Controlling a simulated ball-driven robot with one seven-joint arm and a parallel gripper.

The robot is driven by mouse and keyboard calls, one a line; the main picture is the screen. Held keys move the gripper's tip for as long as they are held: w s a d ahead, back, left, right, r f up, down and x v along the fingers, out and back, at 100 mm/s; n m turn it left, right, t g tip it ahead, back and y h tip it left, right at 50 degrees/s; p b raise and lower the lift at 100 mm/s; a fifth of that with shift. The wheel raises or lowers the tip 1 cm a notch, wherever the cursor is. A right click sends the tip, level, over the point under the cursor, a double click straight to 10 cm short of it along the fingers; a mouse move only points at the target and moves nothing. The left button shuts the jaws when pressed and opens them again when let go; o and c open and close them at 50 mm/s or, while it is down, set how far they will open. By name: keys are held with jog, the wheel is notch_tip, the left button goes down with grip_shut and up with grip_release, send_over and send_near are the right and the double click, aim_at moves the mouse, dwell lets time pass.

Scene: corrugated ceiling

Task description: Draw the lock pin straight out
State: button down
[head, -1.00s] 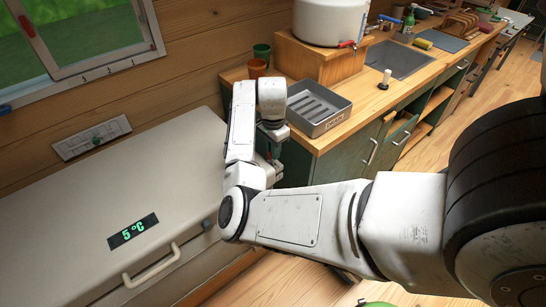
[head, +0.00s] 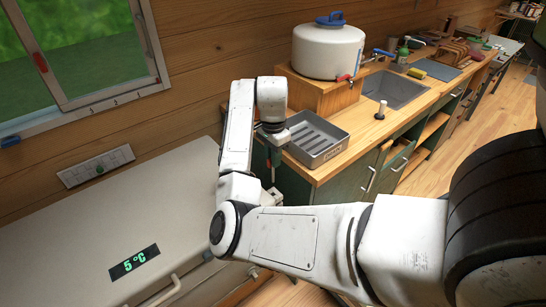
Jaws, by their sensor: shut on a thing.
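My gripper (head: 277,134) hangs at the end of my bent white arm, in the gap between the white chest and the left end of the wooden counter. It is beside the left edge of the grey tray.
The white chest (head: 75,235) with a 5 °C display (head: 134,262) stands at left. The grey slatted tray (head: 318,140) lies on the counter (head: 335,172), beside a white tank (head: 328,50) on a wooden box and a sink (head: 395,90). Open floor (head: 440,145) lies at right.

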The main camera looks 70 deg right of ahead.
jog(key=shift+r+p, duration=2.8)
jog(key=shift+r, duration=0.4)
